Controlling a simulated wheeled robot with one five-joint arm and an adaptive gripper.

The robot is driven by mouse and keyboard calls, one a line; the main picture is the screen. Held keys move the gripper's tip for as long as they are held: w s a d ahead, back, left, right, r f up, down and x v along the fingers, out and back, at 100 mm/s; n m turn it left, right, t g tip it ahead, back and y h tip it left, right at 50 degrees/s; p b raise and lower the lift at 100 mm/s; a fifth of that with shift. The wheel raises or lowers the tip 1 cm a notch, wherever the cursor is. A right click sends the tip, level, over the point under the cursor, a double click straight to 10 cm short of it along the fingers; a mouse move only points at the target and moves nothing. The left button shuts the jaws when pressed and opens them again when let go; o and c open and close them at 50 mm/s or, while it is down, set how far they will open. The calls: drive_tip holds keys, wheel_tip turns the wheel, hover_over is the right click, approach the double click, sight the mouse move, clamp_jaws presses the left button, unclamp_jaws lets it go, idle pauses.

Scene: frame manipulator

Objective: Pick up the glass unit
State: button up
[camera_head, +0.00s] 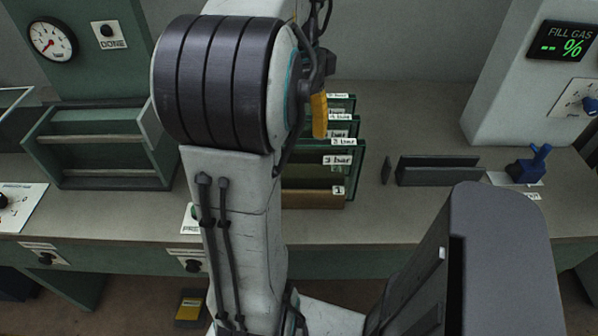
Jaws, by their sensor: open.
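Several upright glass units (345,160) with dark green edges stand one behind another in a rack (312,199) at the centre of the bench. Small white labels show on them; the nearest reads "1" and one behind reads "3 bar". My arm hides their left parts. My gripper (319,116) shows only as a yellow finger and dark parts at the right of my arm's large joint. It appears in front of the upper left of the units in the picture. The rest of it is hidden, and I see nothing held.
A green open frame (103,148) stands at the left, below a gauge (52,40) and a "DONE" button. At the right are a dark slotted holder (437,170), a blue clamp-like part (529,164) and a "FILL GAS" display (562,41). Bare bench (400,215) lies in front of the holder.

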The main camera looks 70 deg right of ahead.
sight(299, 144)
drive_tip(key=shift+s+a+f+b, duration=0.1)
drive_tip(key=shift+f+b, duration=0.1)
drive_tip(key=shift+f, duration=1.4)
drive_tip(key=shift+a+f+b, duration=0.1)
drive_tip(key=shift+f+b, duration=0.05)
drive_tip(key=shift+f, duration=1.45)
clamp_jaws()
